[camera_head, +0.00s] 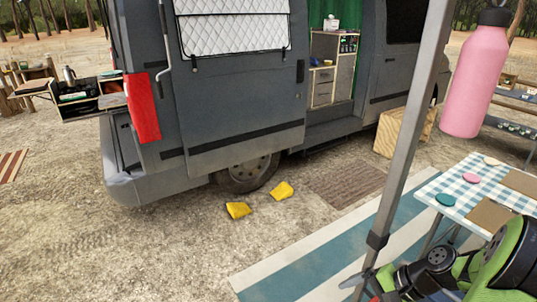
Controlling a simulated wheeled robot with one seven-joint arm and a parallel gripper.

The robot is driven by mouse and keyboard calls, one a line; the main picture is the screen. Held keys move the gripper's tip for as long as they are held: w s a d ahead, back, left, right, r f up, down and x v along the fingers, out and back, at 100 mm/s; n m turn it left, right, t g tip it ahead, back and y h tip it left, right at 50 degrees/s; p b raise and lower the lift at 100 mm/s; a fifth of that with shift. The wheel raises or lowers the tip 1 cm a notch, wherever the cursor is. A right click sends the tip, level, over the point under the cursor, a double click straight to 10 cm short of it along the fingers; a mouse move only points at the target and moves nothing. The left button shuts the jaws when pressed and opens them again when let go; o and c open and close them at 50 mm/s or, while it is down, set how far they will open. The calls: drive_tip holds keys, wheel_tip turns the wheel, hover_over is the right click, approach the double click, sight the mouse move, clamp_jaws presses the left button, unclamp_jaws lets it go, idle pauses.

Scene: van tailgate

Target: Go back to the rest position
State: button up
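Green and black links of my own arm fill the lower right corner, in front of the checked table. My gripper cannot be made out in this view, so its opening and anything in it are hidden.
A grey awning pole (407,130) stands left of the checked table (452,187). A pink bottle (476,82) with a black cap is upright at upper right; its support is not visible. The van (235,110) stands behind, with yellow chocks (238,210) near its wheel. A striped mat (310,262) lies in front.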

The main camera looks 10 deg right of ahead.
drive_tip(key=s+a+r+n+g+h+p, duration=0.1)
drive_tip(key=s+a+r+n+g+h, duration=0.1)
drive_tip(key=a+r+n+h, duration=0.55)
drive_tip(key=s+a+r+n+t+p, duration=0.1)
drive_tip(key=s+a+r+n+t, duration=0.3)
drive_tip(key=s+a+r, duration=0.2)
wheel_tip(320, 180, up, 4)
drive_tip(key=shift+s+a+r+n+p, duration=0.3)
drive_tip(key=shift+s+a+n, duration=0.1)
drive_tip(key=shift+s, duration=0.85)
